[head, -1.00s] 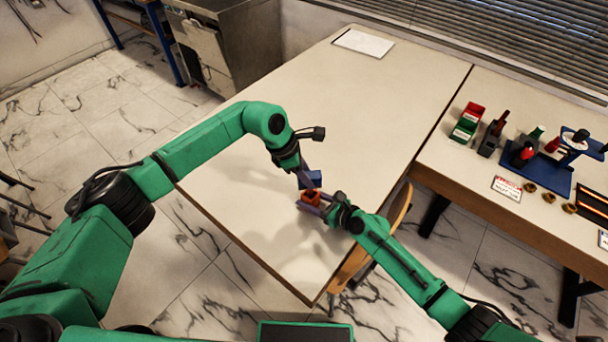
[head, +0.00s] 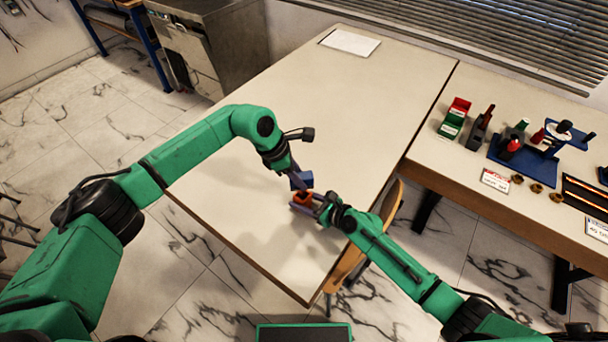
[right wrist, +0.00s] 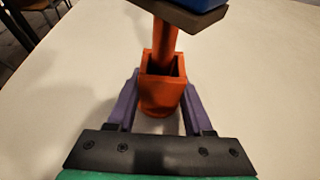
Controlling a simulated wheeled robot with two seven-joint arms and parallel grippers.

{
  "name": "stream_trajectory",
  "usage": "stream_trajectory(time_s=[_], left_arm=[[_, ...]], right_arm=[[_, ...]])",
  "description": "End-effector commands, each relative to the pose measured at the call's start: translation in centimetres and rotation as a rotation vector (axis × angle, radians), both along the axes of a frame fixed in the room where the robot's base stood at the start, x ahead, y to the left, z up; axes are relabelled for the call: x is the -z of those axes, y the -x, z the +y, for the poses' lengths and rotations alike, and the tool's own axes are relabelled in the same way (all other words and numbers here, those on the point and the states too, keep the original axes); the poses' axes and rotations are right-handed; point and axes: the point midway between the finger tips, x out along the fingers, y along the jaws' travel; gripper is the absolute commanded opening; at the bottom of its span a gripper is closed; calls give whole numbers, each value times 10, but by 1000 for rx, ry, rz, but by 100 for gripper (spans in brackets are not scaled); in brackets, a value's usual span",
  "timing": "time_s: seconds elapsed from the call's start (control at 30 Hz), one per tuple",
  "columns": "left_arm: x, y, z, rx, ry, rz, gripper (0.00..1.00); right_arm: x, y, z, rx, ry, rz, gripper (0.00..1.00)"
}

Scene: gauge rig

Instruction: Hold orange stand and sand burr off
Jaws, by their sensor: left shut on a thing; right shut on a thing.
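The orange stand (head: 302,198) is over the near part of the big table. In the right wrist view it is an orange box-like holder (right wrist: 160,105), open at the top, with an orange post (right wrist: 166,42) rising from it. My right gripper (head: 304,204) is shut on the stand, with purple fingers on either side. My left gripper (head: 296,170) is shut on a blue block (head: 300,181) just above the stand. The block's dark underside (right wrist: 185,17) covers the post's top in the right wrist view. I cannot tell if they touch, and no burr is discernible.
A white sheet (head: 350,42) lies at the table's far end. The side bench at the right holds a red and green bin (head: 454,118), a blue tray rig (head: 520,165) and several brass pieces. A wooden chair (head: 385,215) stands by the table's right edge. Most of the table is clear.

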Motion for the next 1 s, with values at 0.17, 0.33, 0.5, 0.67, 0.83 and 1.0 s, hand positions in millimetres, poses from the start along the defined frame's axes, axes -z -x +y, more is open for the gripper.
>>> stream_trajectory(time_s=[0.17, 0.33, 0.5, 0.67, 0.83, 1.0], left_arm=[[8, 4, 14, -1, -17, 10, 0], [8, 5, 17, -1, -18, 11, 0], [8, 5, 17, -2, -19, 13, 0], [8, 4, 10, -1, -18, 12, 0], [8, 2, 1, -1, -17, 11, 0], [8, 2, 0, -1, -17, 10, 0]], right_arm=[[-1, -1, 1, 3, -5, -2, 0], [-1, -2, 0, 4, -4, -3, 0], [-1, -2, -1, 5, -4, -3, 0], [-1, -2, -1, 6, -4, -3, 0], [-2, -3, -1, 6, -3, -6, 0], [-2, -3, -1, 5, -3, -6, 0]])
